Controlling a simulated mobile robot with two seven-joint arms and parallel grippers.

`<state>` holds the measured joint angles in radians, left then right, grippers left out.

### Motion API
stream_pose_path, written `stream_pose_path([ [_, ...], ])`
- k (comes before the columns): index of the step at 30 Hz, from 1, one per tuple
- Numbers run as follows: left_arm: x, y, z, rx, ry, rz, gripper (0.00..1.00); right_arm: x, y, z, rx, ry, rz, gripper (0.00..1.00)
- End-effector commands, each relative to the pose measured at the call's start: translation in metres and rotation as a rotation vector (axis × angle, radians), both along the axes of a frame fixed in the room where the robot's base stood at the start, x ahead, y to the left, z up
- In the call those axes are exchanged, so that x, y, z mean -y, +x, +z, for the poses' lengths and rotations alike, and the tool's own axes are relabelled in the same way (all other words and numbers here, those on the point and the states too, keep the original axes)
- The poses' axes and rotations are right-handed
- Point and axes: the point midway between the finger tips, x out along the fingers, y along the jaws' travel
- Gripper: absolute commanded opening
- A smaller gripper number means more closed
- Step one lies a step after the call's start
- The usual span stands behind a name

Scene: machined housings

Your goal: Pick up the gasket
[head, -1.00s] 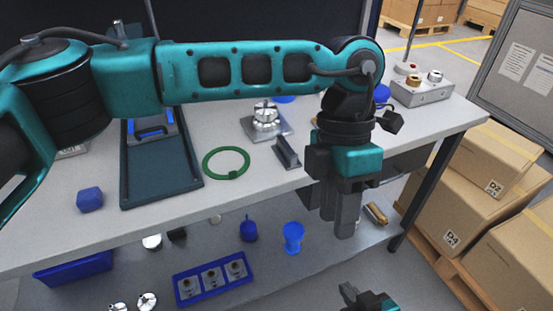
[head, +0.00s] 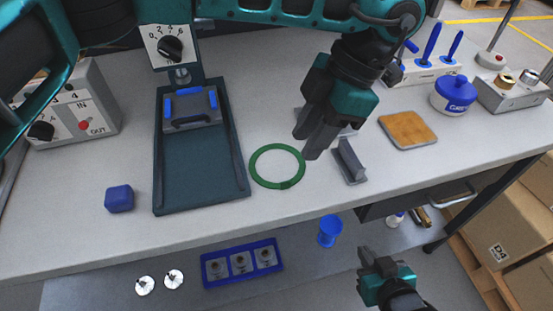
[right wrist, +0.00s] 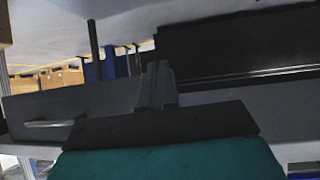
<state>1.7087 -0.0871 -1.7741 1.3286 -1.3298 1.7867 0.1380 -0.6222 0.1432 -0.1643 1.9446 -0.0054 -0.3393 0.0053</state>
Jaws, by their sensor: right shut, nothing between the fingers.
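My right gripper (head: 367,256) is shut and empty, low in front of the bench edge. Its closed fingers also show in the right wrist view (right wrist: 157,85).
A blue three-part holder (head: 242,262) sits on the lower shelf.

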Motion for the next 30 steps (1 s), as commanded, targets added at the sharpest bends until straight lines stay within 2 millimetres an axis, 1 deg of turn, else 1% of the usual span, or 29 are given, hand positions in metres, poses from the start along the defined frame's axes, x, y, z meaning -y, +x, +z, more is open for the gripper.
stream_pose_path([
  [1, -0.005, -0.001, -0.010, -0.003, 0.002, 0.000, 0.34, 0.000, -0.002, -0.001, -0.004, 0.000, -0.001, 0.00],
  [3, -0.009, -0.003, -0.022, -0.003, 0.001, 0.000, 0.34, 0.000, -0.003, -0.001, -0.006, 0.000, 0.000, 0.00],
  [6, -0.014, -0.004, -0.035, -0.002, 0.000, 0.001, 0.34, 0.000, -0.003, -0.001, -0.006, 0.000, 0.000, 0.00],
  [13, -0.018, -0.006, -0.052, -0.001, 0.000, 0.000, 0.34, 0.000, -0.003, 0.000, -0.005, 0.000, -0.001, 0.00],
  [18, -0.022, -0.007, -0.078, -0.003, 0.001, 0.000, 0.34, 0.001, -0.003, 0.002, -0.005, -0.002, -0.001, 0.00],
  [21, -0.027, -0.008, -0.089, -0.001, 0.001, 0.001, 0.34, 0.001, -0.003, 0.003, -0.005, -0.002, -0.001, 0.00],
  [24, -0.029, -0.009, -0.095, 0.000, 0.000, 0.001, 0.34, 0.001, -0.002, 0.003, -0.005, -0.002, -0.001, 0.00],
  [30, -0.029, -0.009, -0.096, 0.001, -0.001, 0.001, 0.34, 0.001, -0.002, 0.003, -0.004, -0.002, -0.002, 0.00],
])
